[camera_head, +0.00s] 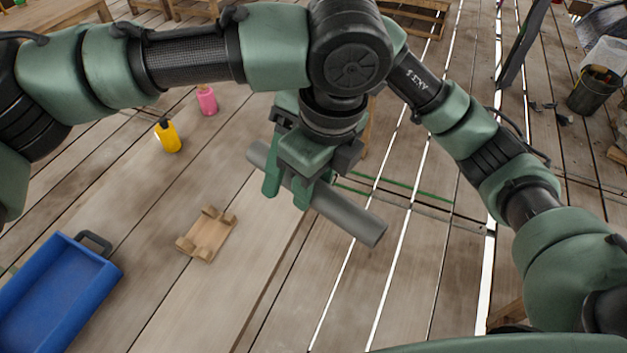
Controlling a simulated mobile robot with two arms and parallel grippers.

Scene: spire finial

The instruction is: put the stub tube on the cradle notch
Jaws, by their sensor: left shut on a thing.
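The stub tube (345,215) is a dark grey cylinder, slanting from upper left to lower right. My left gripper (287,193) has its green fingers shut on the tube near its upper-left half, and the longer end sticks out to the right. The tube appears raised above the bench. The cradle (207,236) is a small tan wooden block with raised corner pieces and a notch between them. It lies on the planks, left of and below the gripper in the picture, apart from the tube and empty. My right arm passes behind the left wrist; its gripper is hidden.
A blue tray (62,296) with a dark handle sits at lower left. A yellow bottle (168,136) and a pink bottle (207,102) stand beyond the cradle. Bare planks surround the cradle. A dark bucket (590,95) stands far off at upper right.

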